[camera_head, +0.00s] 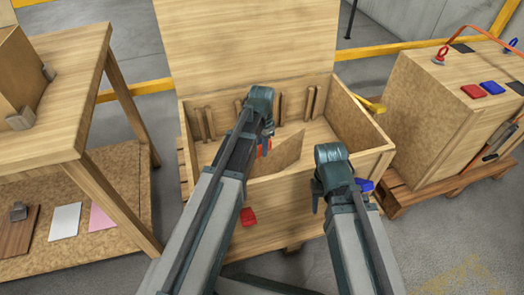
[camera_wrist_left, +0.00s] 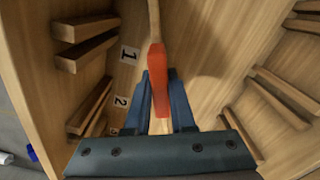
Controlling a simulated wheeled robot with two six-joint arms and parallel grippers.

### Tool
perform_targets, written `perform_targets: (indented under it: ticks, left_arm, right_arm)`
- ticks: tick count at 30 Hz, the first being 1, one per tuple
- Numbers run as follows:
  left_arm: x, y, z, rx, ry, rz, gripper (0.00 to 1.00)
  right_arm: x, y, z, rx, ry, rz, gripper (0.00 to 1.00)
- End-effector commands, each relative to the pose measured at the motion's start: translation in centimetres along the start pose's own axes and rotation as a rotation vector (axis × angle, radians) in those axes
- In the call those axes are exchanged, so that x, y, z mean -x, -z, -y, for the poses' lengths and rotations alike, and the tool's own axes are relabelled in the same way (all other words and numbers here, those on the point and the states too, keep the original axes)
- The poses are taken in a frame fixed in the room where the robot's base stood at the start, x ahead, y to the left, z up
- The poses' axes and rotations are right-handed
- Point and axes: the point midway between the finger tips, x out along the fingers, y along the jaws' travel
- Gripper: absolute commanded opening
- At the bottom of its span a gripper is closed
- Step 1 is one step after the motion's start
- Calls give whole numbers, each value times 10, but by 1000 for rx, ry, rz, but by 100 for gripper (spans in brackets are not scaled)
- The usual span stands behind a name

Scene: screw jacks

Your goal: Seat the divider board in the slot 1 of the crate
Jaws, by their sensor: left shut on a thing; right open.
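The open wooden crate (camera_head: 270,190) stands in the middle, with pairs of wooden strips on its inner walls. The divider board (camera_head: 283,153) is in the crate's opening, diagonal in the head view. My left gripper (camera_head: 267,140) is shut on the board's red grip (camera_wrist_left: 158,80). In the left wrist view, the board's edge (camera_wrist_left: 153,18) runs away from the fingers, across the line between the side-wall strips, outside the slots. The slot 1 label (camera_wrist_left: 129,54) is beside the upper left strips (camera_wrist_left: 85,40). My right gripper (camera_head: 318,198) is open and empty by the crate's front wall.
The slot 2 label (camera_wrist_left: 121,102) is beside another strip pair. A raised wooden panel (camera_head: 245,40) stands behind the crate. A wooden table (camera_head: 60,75) is at the left. A closed box (camera_head: 425,115) on a pallet (camera_head: 455,180) is at the right.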

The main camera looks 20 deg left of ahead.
Motion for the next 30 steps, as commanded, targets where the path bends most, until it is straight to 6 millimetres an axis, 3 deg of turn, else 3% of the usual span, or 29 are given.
perform_targets:
  ticks: [8, 9, 13, 23, 30]
  left_arm:
    - [-4, 0, 0, 0, 0, 0, 0]
    - [-2, 0, 0, 0, 0, 0, 30]
    - [-2, 0, 0, 0, 0, 0, 52]
    - [-1, 0, 0, 0, 0, 0, 52]
    - [12, 0, 0, 0, 0, 0, 52]
  right_arm:
    - [-4, 0, 0, 0, -1, 0, 50]
    - [-2, 0, 0, 0, -1, 0, 50]
    - [-2, 0, 0, 0, -1, 0, 50]
    - [-1, 0, 0, 0, -1, 0, 50]
    - [12, -1, -1, -1, 1, 0, 50]
